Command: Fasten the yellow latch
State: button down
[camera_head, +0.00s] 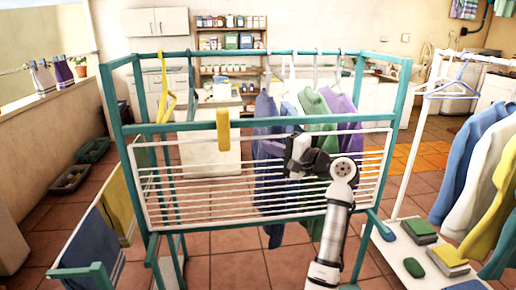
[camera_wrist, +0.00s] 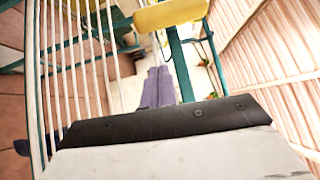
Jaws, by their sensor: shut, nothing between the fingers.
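The yellow latch (camera_head: 223,130) is upright on the teal front rail of the drying rack (camera_head: 180,126). Its lower end overlaps the top edge of the white slatted panel (camera_head: 160,200) in the head view; I cannot tell whether it grips that edge. In the wrist view the latch (camera_wrist: 170,14) is at the top, beside the teal frame and white bars. My gripper (camera_head: 297,158) is shut and empty in front of the panel, right of and lower than the latch, apart from it.
Blue, green and purple garments (camera_head: 318,105) hang behind the panel. A yellow hanger (camera_head: 164,95) hangs at the rack's left. A white clothes rail (camera_head: 408,150) with shirts stands at right, with folded cloths on its base (camera_head: 419,231).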

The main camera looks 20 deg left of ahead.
jog(key=shift+s+d+b, duration=0.25)
jog(key=shift+d, duration=0.9)
jog(key=shift+s+d+b, duration=0.2)
jog(key=shift+s+d, duration=0.05)
jog(key=shift+d, duration=0.85)
